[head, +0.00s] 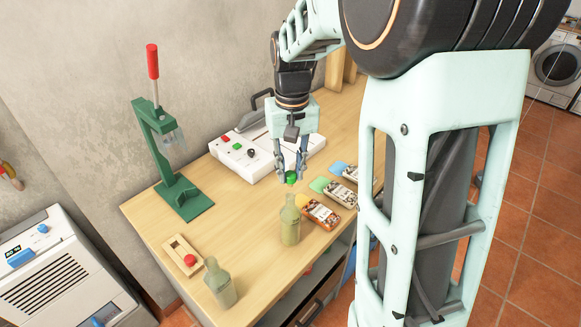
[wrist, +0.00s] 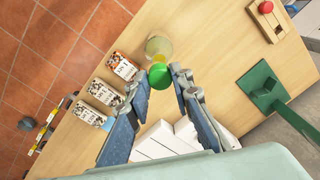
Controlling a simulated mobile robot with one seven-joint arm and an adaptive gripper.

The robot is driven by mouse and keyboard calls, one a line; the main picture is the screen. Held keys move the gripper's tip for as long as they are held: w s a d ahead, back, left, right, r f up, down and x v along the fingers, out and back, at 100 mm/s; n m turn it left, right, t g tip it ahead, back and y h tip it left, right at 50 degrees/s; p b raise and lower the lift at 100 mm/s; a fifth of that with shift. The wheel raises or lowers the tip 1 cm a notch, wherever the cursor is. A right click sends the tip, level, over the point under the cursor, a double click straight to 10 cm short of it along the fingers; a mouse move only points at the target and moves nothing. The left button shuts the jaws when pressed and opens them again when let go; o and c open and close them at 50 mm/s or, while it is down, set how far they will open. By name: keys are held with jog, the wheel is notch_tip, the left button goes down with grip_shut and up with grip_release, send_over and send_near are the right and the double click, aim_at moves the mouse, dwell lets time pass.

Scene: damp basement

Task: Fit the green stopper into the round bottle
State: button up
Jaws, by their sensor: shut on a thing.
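My gripper (head: 291,168) is shut on the small green stopper (head: 291,177), which hangs between the fingertips. In the wrist view the stopper (wrist: 159,76) shows between the two fingers (wrist: 161,77). A pale green bottle (head: 290,222) stands upright on the table, its neck just below the stopper in the head view. Whether they touch is unclear. In the wrist view this bottle (wrist: 159,46) is partly covered by the stopper. A second pale green bottle (head: 220,285) stands at the table's front left corner; it looks more angular.
A white machine (head: 265,155) stands behind my gripper. A green press (head: 180,190) with a red handle and a wooden block with a red knob (head: 189,260) stand left. The middle-left tabletop is clear.

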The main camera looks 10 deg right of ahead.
aim_at(290, 185)
jog(key=shift+f+b, duration=1.4)
jog(key=shift+f, duration=0.9)
jog(key=shift+f+b, duration=0.35)
jog(key=shift+f, duration=0.2)
jog(key=o, duration=0.8)
jog(key=shift+o, duration=0.2)
jog(key=o, duration=0.5)
jog(key=shift+c, duration=0.2)
jog(key=shift+r, duration=0.15)
jog(key=shift+r+p, duration=2.7)
jog(key=shift+r, duration=0.75)
